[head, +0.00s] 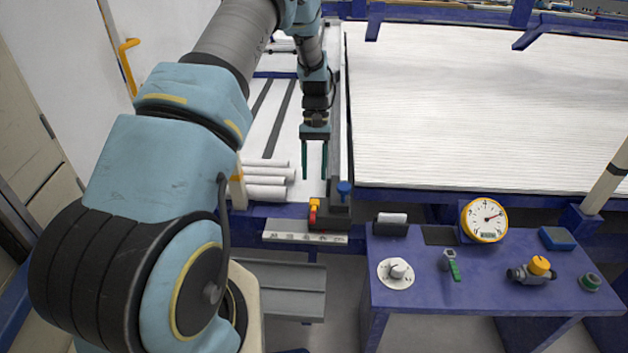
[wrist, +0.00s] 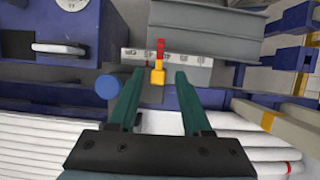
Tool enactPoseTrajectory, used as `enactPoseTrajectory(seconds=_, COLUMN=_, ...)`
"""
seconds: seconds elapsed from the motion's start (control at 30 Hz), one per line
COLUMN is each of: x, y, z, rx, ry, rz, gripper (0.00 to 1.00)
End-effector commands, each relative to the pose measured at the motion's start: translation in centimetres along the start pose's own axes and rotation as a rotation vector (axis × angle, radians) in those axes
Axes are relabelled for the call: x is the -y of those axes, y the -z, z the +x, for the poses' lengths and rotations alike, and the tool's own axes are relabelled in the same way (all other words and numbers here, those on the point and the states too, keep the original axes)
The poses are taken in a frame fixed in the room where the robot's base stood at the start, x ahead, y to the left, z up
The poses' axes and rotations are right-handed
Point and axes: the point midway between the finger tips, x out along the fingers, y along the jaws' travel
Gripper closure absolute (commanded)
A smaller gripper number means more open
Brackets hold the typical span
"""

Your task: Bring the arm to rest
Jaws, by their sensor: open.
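My gripper (head: 315,160) hangs below my arm in the head view, its two green fingers pointing down and apart. Nothing is between the fingers. In the wrist view the open gripper (wrist: 155,78) shows from behind, with a red and yellow lever (wrist: 158,72) beyond the fingertips. The same lever (head: 313,212) sits below my gripper in the head view, on the front edge of the blue frame. My arm spans the left half of the head view.
White pipes (head: 268,178) lie in a rack left of my gripper. A large white ribbed bed (head: 480,110) fills the right. A blue table (head: 440,295) holds a dial gauge (head: 484,220), a knob (head: 397,270) and a yellow-capped valve (head: 538,268). A grey tray (head: 285,290) is in front.

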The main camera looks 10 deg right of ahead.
Motion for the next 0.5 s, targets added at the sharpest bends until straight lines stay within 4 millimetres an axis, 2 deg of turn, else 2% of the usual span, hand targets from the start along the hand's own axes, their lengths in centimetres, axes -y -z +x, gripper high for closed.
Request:
enactPoseTrajectory(seconds=0.33, x=0.3, y=-0.3, z=-0.5, rx=-0.006, ry=-0.002, rz=-0.003, gripper=0.51)
enactPoseTrajectory(seconds=0.43, x=1.4, y=-1.5, z=-2.4, rx=-0.035, ry=-0.010, rz=-0.013, gripper=0.51)
enactPoseTrajectory(seconds=0.5, x=2.8, y=-3.1, z=-4.4, rx=-0.070, ry=-0.018, rz=-0.024, gripper=0.51)
